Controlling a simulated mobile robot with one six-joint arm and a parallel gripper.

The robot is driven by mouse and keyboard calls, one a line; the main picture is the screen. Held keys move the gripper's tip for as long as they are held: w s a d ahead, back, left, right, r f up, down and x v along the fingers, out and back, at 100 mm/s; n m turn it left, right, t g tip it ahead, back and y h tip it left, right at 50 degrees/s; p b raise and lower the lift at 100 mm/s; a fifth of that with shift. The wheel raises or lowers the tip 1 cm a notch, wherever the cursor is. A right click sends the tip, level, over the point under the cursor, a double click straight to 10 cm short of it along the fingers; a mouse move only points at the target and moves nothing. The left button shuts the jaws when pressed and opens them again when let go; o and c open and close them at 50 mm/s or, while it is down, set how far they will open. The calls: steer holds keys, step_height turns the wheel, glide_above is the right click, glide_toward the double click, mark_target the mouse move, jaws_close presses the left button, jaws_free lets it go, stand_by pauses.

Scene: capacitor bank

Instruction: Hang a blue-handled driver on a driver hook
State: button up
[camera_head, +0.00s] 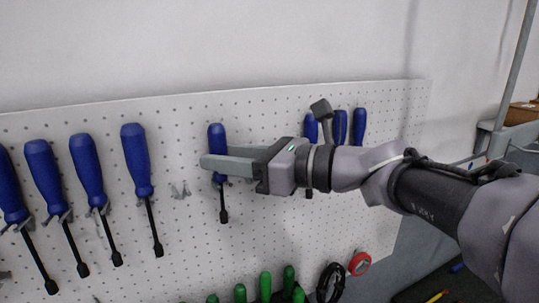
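A blue-handled driver (217,137) hangs upright, tip down, in front of the pegboard near the middle. My gripper (216,160) reaches in from the right at the lower part of its handle. One finger crosses in front of the handle and the other passes behind it, so the driver is between them. I cannot tell whether they press on it. The near finger hides part of the handle and any hook behind it. An empty grey hook (180,190) shows just left of the driver.
Several blue drivers hang to the left, the nearest one (136,160) close by. More blue drivers (359,125) hang behind my wrist at the right. Green-handled tools (265,287), a black tape roll (331,282) and a red one (360,263) are low on the pegboard (70,118).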

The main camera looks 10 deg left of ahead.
steer(key=shift+w+f, duration=0.15)
steer(key=shift+w, duration=0.05)
steer(key=shift+d, duration=0.15)
stand_by(0.4)
steer(key=b+v, duration=0.5)
steer(key=v, duration=1.2)
steer(key=s+a+f+n+h+b, duration=0.1)
steer(key=s+f+n+h+b, duration=0.15)
steer(key=f+b, duration=0.65)
steer(key=s+a+f+n+g+h+b, duration=0.1)
steer(key=s+f+n+h+b, duration=0.15)
steer(key=f, duration=1.25)
steer(key=s+a+f+n+h+b, duration=0.1)
steer(key=s+f+h+b, duration=0.15)
steer(key=f+b, duration=0.7)
steer(key=s+d+f+n+h+b, duration=0.1)
steer(key=d+f+n+h+b, duration=0.1)
steer(key=f, duration=0.8)
steer(key=s+d+f+n+t+h+b, duration=0.1)
steer(key=f+n+b, duration=0.4)
steer(key=f, duration=0.6)
steer(key=s+d+f+n+h+b, duration=0.3)
steer(key=d+f+n+h+b, duration=0.1)
steer(key=f, duration=0.6)
steer(key=shift+s+d+f+t+b, duration=0.25)
steer(key=shift+d+t+b, duration=0.25)
steer(key=shift+b, duration=0.75)
